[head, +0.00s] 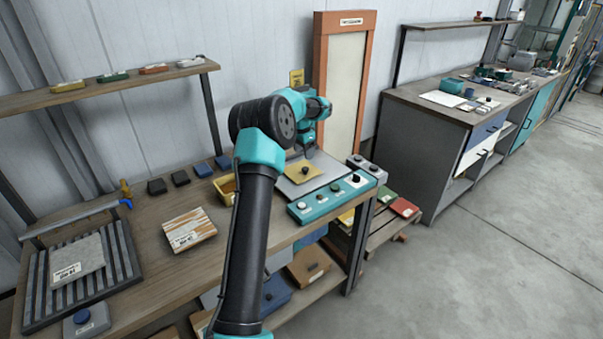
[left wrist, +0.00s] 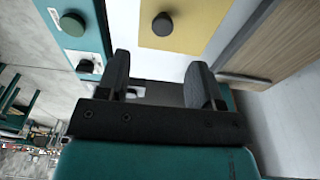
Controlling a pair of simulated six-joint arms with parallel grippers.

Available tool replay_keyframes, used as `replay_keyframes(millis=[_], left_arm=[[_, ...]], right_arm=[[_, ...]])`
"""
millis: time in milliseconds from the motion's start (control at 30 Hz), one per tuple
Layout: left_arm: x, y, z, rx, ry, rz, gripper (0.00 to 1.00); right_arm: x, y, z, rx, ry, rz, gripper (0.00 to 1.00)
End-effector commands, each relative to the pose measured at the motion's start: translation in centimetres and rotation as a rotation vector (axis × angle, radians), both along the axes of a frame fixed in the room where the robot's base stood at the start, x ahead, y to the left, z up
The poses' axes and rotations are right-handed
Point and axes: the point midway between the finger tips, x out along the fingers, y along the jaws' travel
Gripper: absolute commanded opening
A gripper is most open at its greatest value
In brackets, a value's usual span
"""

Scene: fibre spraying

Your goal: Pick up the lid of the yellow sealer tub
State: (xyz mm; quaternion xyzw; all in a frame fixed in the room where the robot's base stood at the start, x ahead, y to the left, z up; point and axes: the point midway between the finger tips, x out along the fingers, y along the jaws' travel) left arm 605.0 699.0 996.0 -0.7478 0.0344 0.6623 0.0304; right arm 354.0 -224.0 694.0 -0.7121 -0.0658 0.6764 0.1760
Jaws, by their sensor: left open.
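The lid (head: 293,174) is a flat yellow square with a dark round knob, lying on a light grey plate (head: 325,168) on the workbench. In the left wrist view the yellow lid (left wrist: 185,40) is at the top, its knob (left wrist: 163,24) just beyond the fingertips. My left gripper (head: 308,152) is above the lid's knob, apart from it. It also shows in the left wrist view (left wrist: 159,62), with its two dark fingers spread and nothing between them. A yellow tub (head: 226,187) stands left of the plate, partly hidden by my left arm. My right gripper is not in view.
A teal control box (head: 332,199) with several knobs lies along the plate's front edge. An orange-framed panel (head: 343,85) stands behind. A patterned board (head: 189,229) and a slatted rack (head: 84,275) lie on the bench at left. Small dark blocks (head: 180,178) line the back.

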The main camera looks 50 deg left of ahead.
Motion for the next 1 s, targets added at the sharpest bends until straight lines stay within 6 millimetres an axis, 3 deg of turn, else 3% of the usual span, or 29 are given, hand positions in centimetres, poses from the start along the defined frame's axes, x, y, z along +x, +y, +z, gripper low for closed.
replay_keyframes(millis=[200, 700, 1000], left_arm=[[0.3, 0.0, -3.3, -0.001, 0.002, 0.000, 0.61], [0.5, 0.0, -4.3, 0.000, 0.001, 0.000, 0.61], [0.9, 0.2, -7.9, -0.001, 0.002, 0.000, 0.61]], right_arm=[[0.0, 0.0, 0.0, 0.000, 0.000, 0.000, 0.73], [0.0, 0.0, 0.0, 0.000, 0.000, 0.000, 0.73], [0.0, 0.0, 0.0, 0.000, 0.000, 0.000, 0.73]])
